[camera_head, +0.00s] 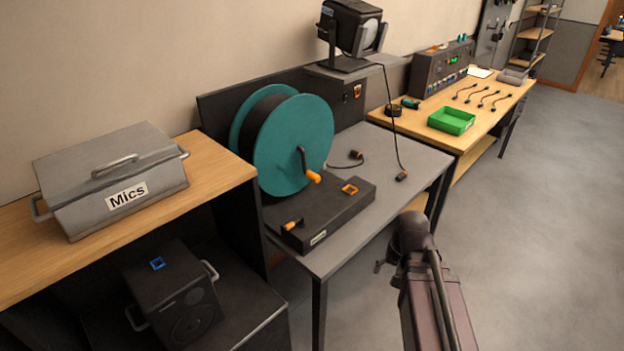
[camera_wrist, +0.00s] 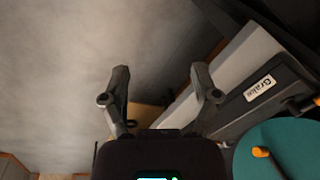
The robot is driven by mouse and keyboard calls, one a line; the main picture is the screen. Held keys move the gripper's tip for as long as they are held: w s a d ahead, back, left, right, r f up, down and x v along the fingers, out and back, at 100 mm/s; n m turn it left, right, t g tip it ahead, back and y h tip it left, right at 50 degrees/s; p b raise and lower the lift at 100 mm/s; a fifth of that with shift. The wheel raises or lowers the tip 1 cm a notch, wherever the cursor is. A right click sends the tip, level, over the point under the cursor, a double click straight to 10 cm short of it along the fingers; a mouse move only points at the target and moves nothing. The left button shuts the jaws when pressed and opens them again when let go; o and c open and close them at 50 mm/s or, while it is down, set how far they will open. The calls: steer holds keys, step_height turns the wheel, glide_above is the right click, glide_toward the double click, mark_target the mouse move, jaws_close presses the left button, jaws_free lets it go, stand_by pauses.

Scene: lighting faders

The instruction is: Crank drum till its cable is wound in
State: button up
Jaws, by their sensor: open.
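A cable drum with teal flanges (camera_head: 285,135) stands upright on a dark base (camera_head: 335,212) on the grey table. Dark cable shows between its flanges, and a loose length ends in a plug (camera_head: 356,155) on the tabletop to the right. A crank with an orange handle (camera_head: 313,177) sits on the near flange, its handle low; the handle also shows in the wrist view (camera_wrist: 260,152). An orange-tipped lever (camera_head: 291,225) is on the base's front left, near a label seemingly reading "Brake" (camera_wrist: 259,88). My gripper (camera_wrist: 160,82) is open and empty, off the table's front edge, apart from the crank.
A lamp (camera_head: 352,30) stands on a dark box behind the drum, its cable hanging to the table. A "Mics" case (camera_head: 110,180) is on the left bench, a speaker (camera_head: 172,295) below. A green tray (camera_head: 451,121) is on the right bench. The floor at right is clear.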

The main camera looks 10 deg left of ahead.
steer(key=w+a+m+t+y+b, duration=0.1)
steer(key=w+a+m+y+b, duration=0.1)
steer(key=w, duration=0.3)
steer(key=w+a+f+m+t+y+b, duration=0.1)
steer(key=w+a+m+y+b, duration=0.1)
steer(key=w+a, duration=0.3)
steer(key=w+a+f+m+t+y+b, duration=0.1)
steer(key=w+a+m+y+b, duration=0.2)
steer(key=w+a+m, duration=0.1)
steer(key=shift+w+f+t+b, duration=0.2)
steer(key=shift+w+t+b, duration=0.1)
steer(key=shift+w+b, duration=0.1)
steer(key=w+a+r+m+t+y+b, duration=0.2)
steer(key=w+a+m+t+y+b, duration=0.15)
steer(key=w+m, duration=0.4)
steer(key=m+t+y+b, duration=0.2)
steer(key=m+t+b, duration=0.15)
steer(key=m, duration=0.25)
glide_toward(311, 175)
steer(key=shift+g, duration=0.5)
steer(key=s+d+f, duration=0.1)
steer(key=s+d, duration=0.1)
steer(key=shift+s+d+f+b, duration=0.2)
steer(key=shift+d+f+b, duration=0.15)
steer(key=shift+f+b, duration=0.05)
steer(key=shift+w+d+r+m+t, duration=0.1)
steer(key=shift+w+r+m+t, duration=0.3)
steer(key=shift+w+m, duration=0.4)
steer(key=shift+s, duration=0.1)
